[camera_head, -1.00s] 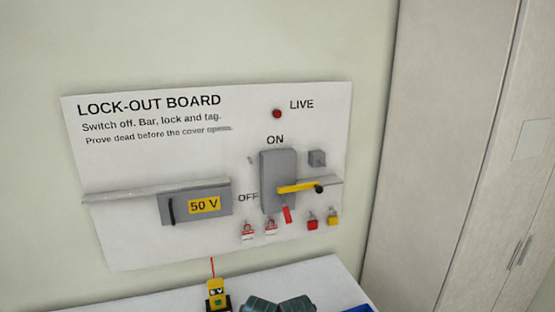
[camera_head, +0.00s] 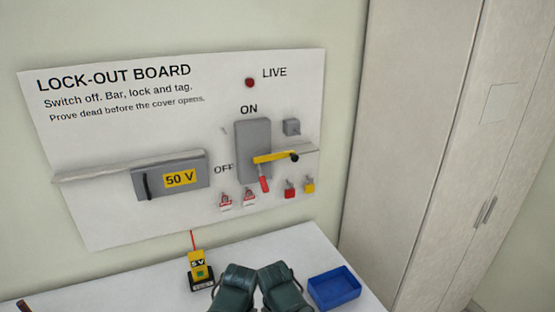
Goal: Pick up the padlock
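Two small padlock-like items hang side by side at the lower right of the lock-out board (camera_head: 110,215). One is a red padlock (camera_head: 290,191); the other is a yellow padlock (camera_head: 309,186). They are too small to show shackle detail. Left of them on the board is a grey switch box (camera_head: 252,135) with a yellow bar (camera_head: 272,157) across it and a red piece (camera_head: 264,184) hanging below.
Two red-and-white tags (camera_head: 249,197) hang on the board. A tall cabinet (camera_head: 425,120) stands at right.

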